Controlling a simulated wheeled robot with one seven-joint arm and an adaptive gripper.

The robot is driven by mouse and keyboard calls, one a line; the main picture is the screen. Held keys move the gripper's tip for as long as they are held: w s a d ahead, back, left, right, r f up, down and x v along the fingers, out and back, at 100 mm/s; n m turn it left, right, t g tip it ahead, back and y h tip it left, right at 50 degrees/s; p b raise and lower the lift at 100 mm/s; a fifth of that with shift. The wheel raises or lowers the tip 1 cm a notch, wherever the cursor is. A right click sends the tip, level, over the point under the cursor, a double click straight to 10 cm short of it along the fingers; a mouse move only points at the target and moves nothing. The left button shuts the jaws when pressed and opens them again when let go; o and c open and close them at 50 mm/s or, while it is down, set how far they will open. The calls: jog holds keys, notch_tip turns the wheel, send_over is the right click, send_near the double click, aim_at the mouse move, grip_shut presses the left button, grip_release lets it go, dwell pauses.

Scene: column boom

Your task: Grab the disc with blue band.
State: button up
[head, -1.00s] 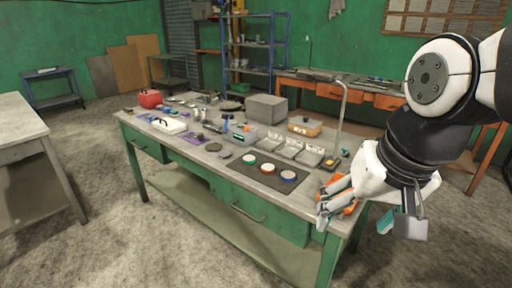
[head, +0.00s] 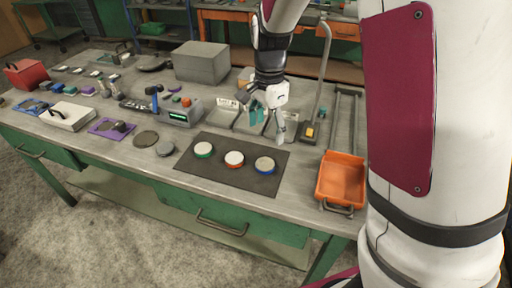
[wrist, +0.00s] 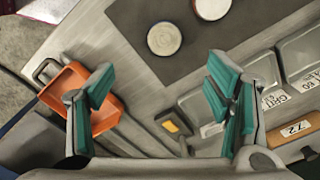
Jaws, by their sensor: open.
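The disc with the blue band (head: 264,165) lies at the right end of a dark mat (head: 228,185), with an orange-banded disc (head: 234,159) and a green-banded disc (head: 203,149) to its left. All have pale tops. My gripper (head: 268,122) is open and empty, above the table behind the mat, apart from the discs. In the wrist view my teal-padded fingers (wrist: 160,92) are spread wide. The blue-banded disc (wrist: 164,38) appears beyond them, judged by its place near the orange tray side; its band is hard to see there. Another disc (wrist: 211,8) is cut by the top edge.
An orange tray (head: 341,180) stands right of the mat. Labelled grey bins (head: 224,114) and a lamp-like post (head: 318,85) stand behind it. A grey box (head: 201,62) is farther back. Two dark flat discs (head: 146,138) lie left of the mat.

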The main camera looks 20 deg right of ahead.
send_over(265, 164)
jog(key=f, duration=0.8)
jog(key=shift+s+f, duration=0.25)
jog(key=shift+f, duration=0.1)
jog(key=f, duration=0.5)
jog(key=shift+w, duration=0.3)
jog(key=c, duration=1.6)
jog(key=shift+o, duration=0.2)
